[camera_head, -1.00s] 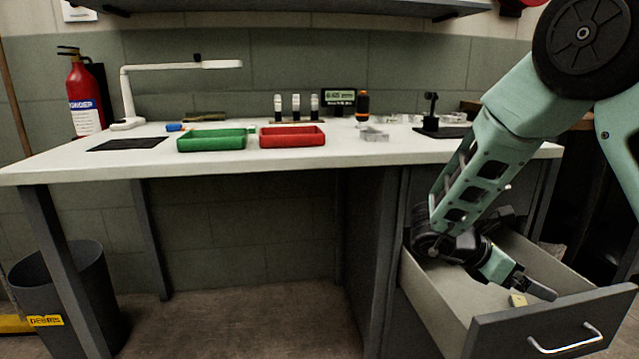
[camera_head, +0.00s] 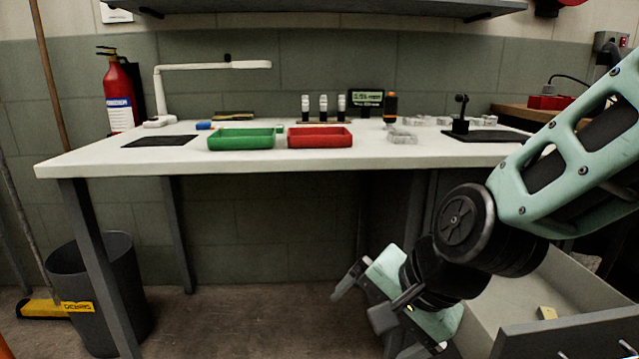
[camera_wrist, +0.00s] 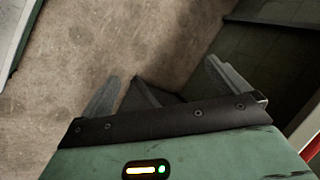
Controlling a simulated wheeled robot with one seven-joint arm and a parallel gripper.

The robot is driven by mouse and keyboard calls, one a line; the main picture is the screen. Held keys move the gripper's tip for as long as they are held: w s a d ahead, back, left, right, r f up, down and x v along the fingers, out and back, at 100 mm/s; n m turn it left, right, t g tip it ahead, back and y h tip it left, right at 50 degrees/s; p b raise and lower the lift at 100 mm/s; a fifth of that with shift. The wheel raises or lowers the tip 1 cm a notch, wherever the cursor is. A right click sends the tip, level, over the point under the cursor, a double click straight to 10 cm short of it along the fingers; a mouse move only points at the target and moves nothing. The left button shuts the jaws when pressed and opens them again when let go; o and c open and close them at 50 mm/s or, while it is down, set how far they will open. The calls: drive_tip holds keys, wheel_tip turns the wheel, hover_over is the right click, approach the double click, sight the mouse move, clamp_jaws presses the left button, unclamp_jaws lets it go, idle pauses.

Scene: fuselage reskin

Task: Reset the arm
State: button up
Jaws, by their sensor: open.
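My gripper (camera_head: 365,298) is low in front of the desk, left of the open drawer (camera_head: 560,340). Its two fingers are spread apart with nothing between them. In the wrist view my gripper (camera_wrist: 160,90) is also open and empty, with the brown floor beyond the fingers. A small yellowish block (camera_head: 547,313) lies inside the drawer, apart from my gripper. My arm comes in from the right and hides part of the drawer and the desk's right side.
The white desk (camera_head: 120,172) carries a green tray (camera_head: 240,146), a red tray (camera_head: 320,145), a lamp (camera_head: 215,67) and several small items. A dark bin (camera_head: 110,290) and a yellow broom (camera_head: 40,308) stand at the left. Floor (camera_head: 250,320) under the desk is clear.

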drive_tip(key=s+d+n+g+h+p, duration=0.1)
drive_tip(key=s+d+n+g+h, duration=0.45)
drive_tip(key=s+n, duration=0.9)
wheel_tip(320, 180, up, 37)
drive_tip(key=d+t+y+p, duration=0.1)
drive_tip(key=p, duration=3.6)
drive_tip(key=shift+w+y, duration=0.35)
